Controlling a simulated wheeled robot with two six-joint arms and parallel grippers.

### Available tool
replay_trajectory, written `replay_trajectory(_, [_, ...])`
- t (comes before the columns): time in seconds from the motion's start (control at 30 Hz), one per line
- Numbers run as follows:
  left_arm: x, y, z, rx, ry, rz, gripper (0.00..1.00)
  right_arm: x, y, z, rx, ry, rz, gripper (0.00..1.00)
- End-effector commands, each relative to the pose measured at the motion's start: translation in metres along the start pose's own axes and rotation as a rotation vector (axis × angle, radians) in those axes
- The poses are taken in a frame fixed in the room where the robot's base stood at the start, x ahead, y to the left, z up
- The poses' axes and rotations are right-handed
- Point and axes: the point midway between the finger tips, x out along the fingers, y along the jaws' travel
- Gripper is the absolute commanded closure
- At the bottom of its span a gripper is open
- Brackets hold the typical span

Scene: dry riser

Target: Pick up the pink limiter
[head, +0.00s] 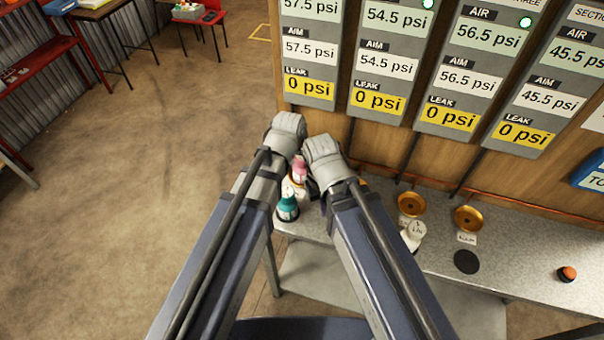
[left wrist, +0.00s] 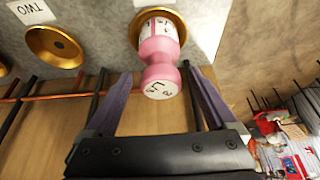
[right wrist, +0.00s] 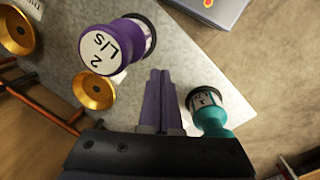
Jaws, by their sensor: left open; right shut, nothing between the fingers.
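The pink limiter (left wrist: 158,52) stands at a brass cup (left wrist: 179,20) in the left wrist view, its white end label facing the camera. In the head view the pink limiter (head: 299,171) shows partly between my two wrists. My right gripper (right wrist: 161,73) is shut and empty, between a purple limiter (right wrist: 112,48) and a teal limiter (right wrist: 208,112). In the head view my fingers are hidden behind my wrists.
The teal limiter (head: 287,208) stands near the bench's left end. Brass cups (head: 411,204), a white limiter (head: 413,231), a dark disc (head: 466,262) and an orange button (head: 567,273) are further right. A gauge panel (head: 440,70) rises behind. Open floor lies left.

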Motion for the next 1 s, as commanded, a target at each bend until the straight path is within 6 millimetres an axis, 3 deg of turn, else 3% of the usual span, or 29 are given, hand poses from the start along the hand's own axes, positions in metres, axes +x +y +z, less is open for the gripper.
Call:
replay_trajectory(0.03, [0.015,-0.002,-0.001,-0.001,0.000,0.000,0.10,0.013,-0.001,-0.001,0.000,0.000,0.000,1.00])
replay_trajectory(0.17, [0.028,-0.001,0.000,0.000,0.000,0.000,0.10,0.025,-0.002,-0.002,0.000,0.000,0.000,1.00])
replay_trajectory(0.47, [0.028,-0.001,-0.001,0.000,0.000,0.000,0.11,0.025,-0.002,-0.002,0.000,0.000,0.000,1.00])
replay_trajectory(1.0, [0.028,-0.001,-0.001,0.000,-0.001,0.000,0.72,0.025,-0.002,-0.002,0.000,0.000,0.000,1.00])
